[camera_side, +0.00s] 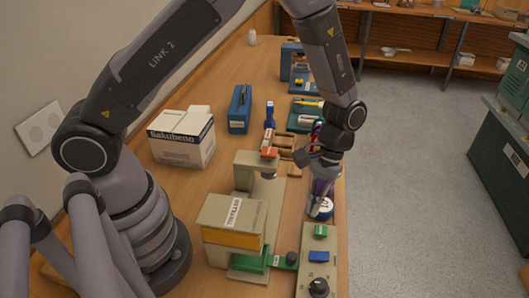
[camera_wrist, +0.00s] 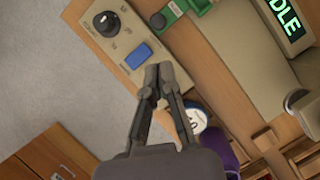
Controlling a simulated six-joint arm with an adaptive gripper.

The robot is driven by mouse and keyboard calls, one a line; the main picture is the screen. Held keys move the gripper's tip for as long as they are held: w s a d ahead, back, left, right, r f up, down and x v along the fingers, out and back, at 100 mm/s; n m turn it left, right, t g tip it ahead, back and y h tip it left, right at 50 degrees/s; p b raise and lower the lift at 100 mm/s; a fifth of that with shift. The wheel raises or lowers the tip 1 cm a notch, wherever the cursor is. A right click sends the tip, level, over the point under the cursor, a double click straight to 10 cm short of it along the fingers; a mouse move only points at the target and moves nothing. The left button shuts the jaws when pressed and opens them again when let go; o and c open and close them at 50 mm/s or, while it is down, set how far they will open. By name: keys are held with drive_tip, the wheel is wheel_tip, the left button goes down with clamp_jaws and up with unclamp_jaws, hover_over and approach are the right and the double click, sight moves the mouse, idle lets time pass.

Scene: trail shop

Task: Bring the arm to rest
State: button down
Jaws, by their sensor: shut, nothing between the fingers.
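My gripper (camera_side: 316,211) points downward at the front edge of the bench in the side view. Its fingers are together and empty. In the wrist view my gripper (camera_wrist: 158,75) shows the closed fingertips over the edge of a beige control panel (camera_wrist: 115,62), close to its blue button (camera_wrist: 138,55). The height of the tips above the panel cannot be told. In the side view the panel (camera_side: 309,272) lies in front of the gripper, and its blue button (camera_side: 319,256) shows clearly.
A beige machine (camera_side: 233,212) stands left of the gripper; its display (camera_wrist: 287,18) reads "IDLE". A white-topped purple item (camera_side: 324,207) is right beside the fingers. A carton (camera_side: 182,138) and blue case (camera_side: 240,108) stand farther back. The floor (camera_side: 420,160) is clear right of the bench.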

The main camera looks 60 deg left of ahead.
drive_tip(key=s+a+r+m+t, duration=0.15)
drive_tip(key=a+r, duration=0.35)
drive_tip(key=r, duration=0.5)
drive_tip(key=s+a+r+m+t, duration=0.1)
drive_tip(key=s+a+r+t, duration=0.3)
drive_tip(key=r, duration=0.7)
drive_tip(key=s+a+r+m+t+y, duration=0.1)
drive_tip(key=s+a+r+t, duration=0.3)
drive_tip(key=s+a+r, duration=0.3)
drive_tip(key=s+a, duration=0.1)
drive_tip(key=s, duration=0.3)
drive_tip(key=shift+a, duration=0.4)
drive_tip(key=shift+s+r, duration=0.1)
drive_tip(key=shift+r, duration=0.05)
